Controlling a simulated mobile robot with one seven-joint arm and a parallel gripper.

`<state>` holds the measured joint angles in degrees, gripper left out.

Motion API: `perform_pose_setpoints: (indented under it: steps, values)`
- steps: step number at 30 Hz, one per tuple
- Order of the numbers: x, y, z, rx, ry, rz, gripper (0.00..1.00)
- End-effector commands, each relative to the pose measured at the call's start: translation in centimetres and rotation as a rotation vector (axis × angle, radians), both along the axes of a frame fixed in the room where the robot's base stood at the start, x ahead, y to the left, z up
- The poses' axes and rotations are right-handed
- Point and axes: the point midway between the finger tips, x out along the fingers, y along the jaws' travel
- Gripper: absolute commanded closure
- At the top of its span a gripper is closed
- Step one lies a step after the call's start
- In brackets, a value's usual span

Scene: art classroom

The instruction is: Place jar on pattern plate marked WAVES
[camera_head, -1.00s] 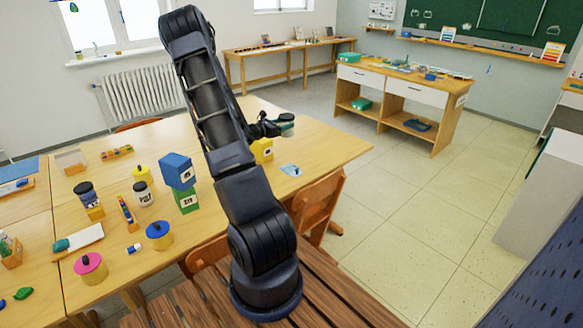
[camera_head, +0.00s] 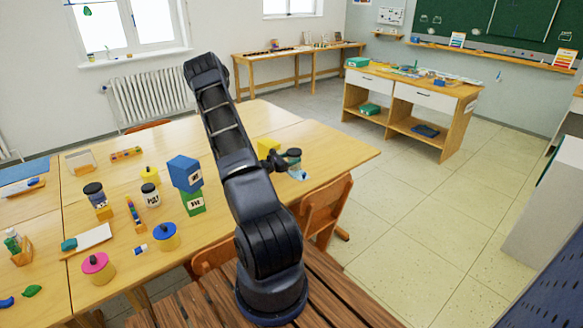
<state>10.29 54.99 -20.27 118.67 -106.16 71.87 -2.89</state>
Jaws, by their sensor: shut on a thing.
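My gripper (camera_head: 278,160) is at the right part of the big wooden table, shut on a small jar (camera_head: 294,154) with a dark grey-green lid. The jar looks upright. Its lower part is at a small light blue pattern plate (camera_head: 300,176) on the tabletop and hides part of it. I cannot tell whether the jar touches the plate. The marking on the plate is too small to read.
A yellow block (camera_head: 267,144) stands just left of my gripper. Several jars and pots stand further left. A wooden chair (camera_head: 325,208) is at the table's right edge.

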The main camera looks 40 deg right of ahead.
Motion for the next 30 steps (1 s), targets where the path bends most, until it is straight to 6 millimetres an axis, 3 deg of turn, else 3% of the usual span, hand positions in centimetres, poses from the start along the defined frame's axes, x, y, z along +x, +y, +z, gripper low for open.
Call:
perform_pose_setpoints:
  steps: [8, 15, 27, 28, 30]
  values:
    - [-0.1, -0.1, -1.6, -0.001, 0.001, -0.002, 0.72]
    - [-0.1, 0.0, -4.4, 0.000, 0.002, -0.001, 0.72]
    - [0.0, 0.0, -4.8, -0.001, 0.000, 0.000, 0.72]
    - [0.0, 0.0, -4.8, 0.000, 0.000, -0.001, 0.36]
    - [0.0, 0.0, -4.8, 0.000, 0.000, -0.001, 0.22]
